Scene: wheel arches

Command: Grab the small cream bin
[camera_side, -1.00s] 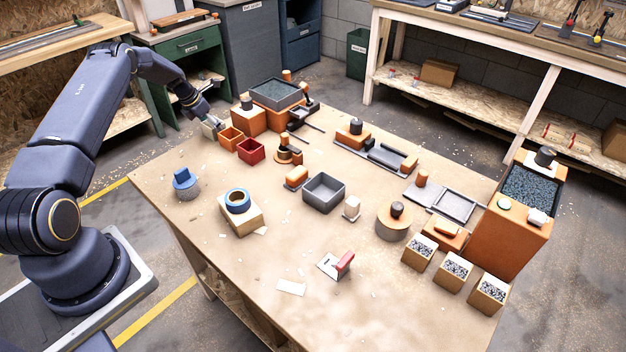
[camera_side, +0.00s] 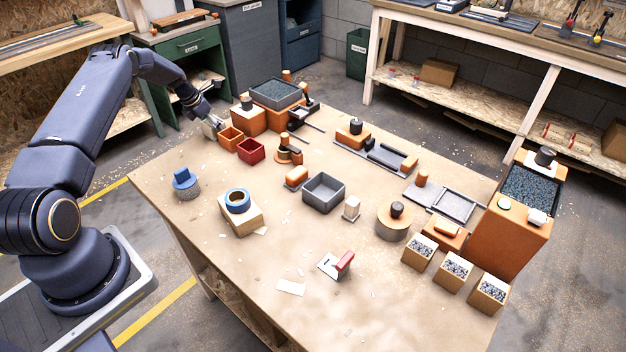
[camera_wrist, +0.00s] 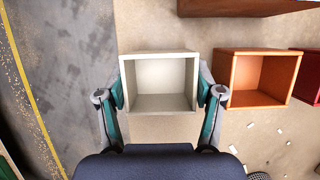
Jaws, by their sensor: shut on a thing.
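The small cream bin (camera_wrist: 160,82) is an open-topped square box, seen from above in the wrist view. My gripper (camera_wrist: 162,95) has one finger against its left wall and one against its right wall, and is shut on it. In the side view my gripper (camera_side: 211,121) is at the far left edge of the table, and the cream bin (camera_side: 208,130) is mostly hidden by it. I cannot tell whether the bin touches the table.
An orange bin (camera_wrist: 255,77) stands just right of the cream bin, with a red bin (camera_side: 251,151) beyond it. A larger orange block (camera_side: 250,119) stands close behind. The table edge and floor (camera_wrist: 75,60) lie to the left in the wrist view.

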